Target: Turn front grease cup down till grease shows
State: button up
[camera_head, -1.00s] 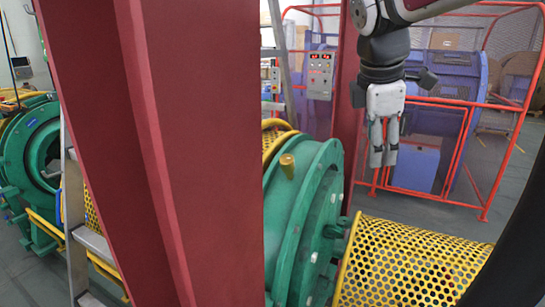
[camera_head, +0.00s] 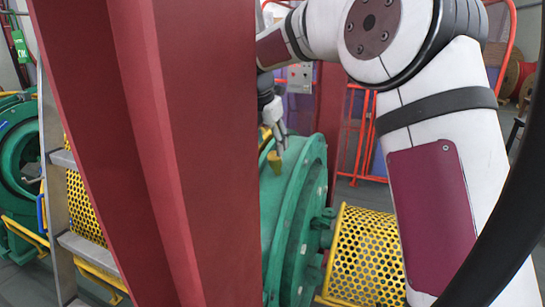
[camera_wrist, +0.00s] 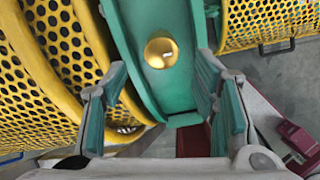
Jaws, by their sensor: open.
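The brass grease cup (camera_head: 274,160) stands on top of the green bearing housing (camera_head: 298,205) in the head view, just right of the red column. In the wrist view the cup (camera_wrist: 161,50) is a round gold top on the green housing band (camera_wrist: 145,20). My gripper (camera_head: 277,132) hangs just above the cup, fingers pointing down, partly hidden by the red column. In the wrist view its two fingers (camera_wrist: 162,72) are spread apart, with the cup seen beyond and between their tips. Nothing is held. No grease can be made out.
A large red column (camera_head: 190,150) fills the left middle of the head view, close to my arm. A yellow perforated guard (camera_head: 365,255) lies right of the housing. A ladder (camera_head: 60,160) and another green housing (camera_head: 15,150) stand at left. A red-framed fence is behind.

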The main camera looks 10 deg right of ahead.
aim_at(274, 154)
jog(key=x, duration=0.7)
jog(key=shift+d+p, duration=0.15)
jog(key=shift+p, duration=0.25)
jog(key=c, duration=1.2)
